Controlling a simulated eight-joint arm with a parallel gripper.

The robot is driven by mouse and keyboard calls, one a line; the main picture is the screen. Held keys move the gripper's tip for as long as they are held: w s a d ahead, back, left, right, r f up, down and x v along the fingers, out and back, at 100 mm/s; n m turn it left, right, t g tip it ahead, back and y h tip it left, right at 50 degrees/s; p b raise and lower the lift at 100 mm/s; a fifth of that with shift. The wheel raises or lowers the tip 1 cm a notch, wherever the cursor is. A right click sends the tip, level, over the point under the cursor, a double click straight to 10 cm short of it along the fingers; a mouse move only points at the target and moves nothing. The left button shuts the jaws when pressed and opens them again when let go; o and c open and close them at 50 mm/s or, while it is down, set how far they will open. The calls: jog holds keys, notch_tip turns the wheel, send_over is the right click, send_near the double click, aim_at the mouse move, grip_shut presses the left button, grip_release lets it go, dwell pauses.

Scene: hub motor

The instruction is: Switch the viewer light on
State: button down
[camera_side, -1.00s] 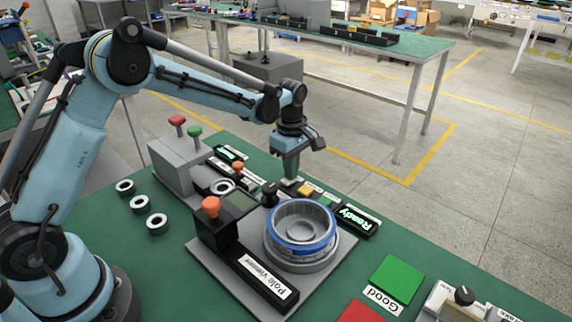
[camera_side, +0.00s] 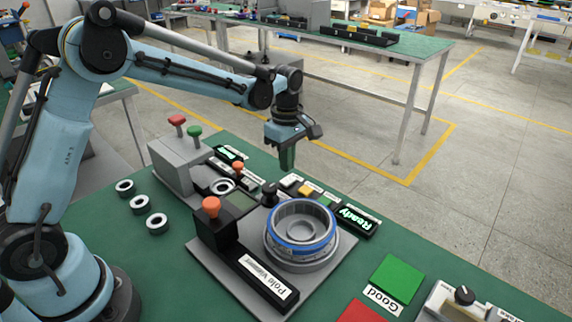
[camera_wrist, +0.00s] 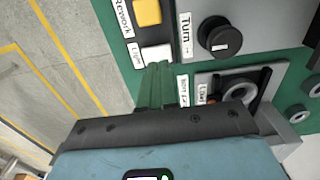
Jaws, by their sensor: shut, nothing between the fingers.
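The white button (camera_wrist: 157,54) labelled Light (camera_wrist: 135,54) shows in the wrist view, just beyond my fingertips. It also shows small in the side view (camera_side: 289,181). My gripper (camera_side: 287,168) is shut and empty, its green fingers pointing down above the button row; in the wrist view the fingertips (camera_wrist: 158,67) overlap the button's near edge. I cannot tell the exact height gap.
A yellow button (camera_side: 305,190) labelled Rework sits beside the white one. A black Turn knob (camera_side: 269,191) stands close by. A lit Ready display (camera_side: 355,221), an orange knob (camera_side: 211,206) and a grey box with red and green knobs (camera_side: 178,164) are nearby.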

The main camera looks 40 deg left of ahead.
aim_at(284, 183)
notch_tip(284, 183, up, 11)
dwell(0.3)
jog(key=shift+s, duration=0.55)
jog(key=shift+f, duration=0.1)
notch_tip(284, 183, down, 13)
jog(key=shift+f, duration=0.45)
dwell(0.5)
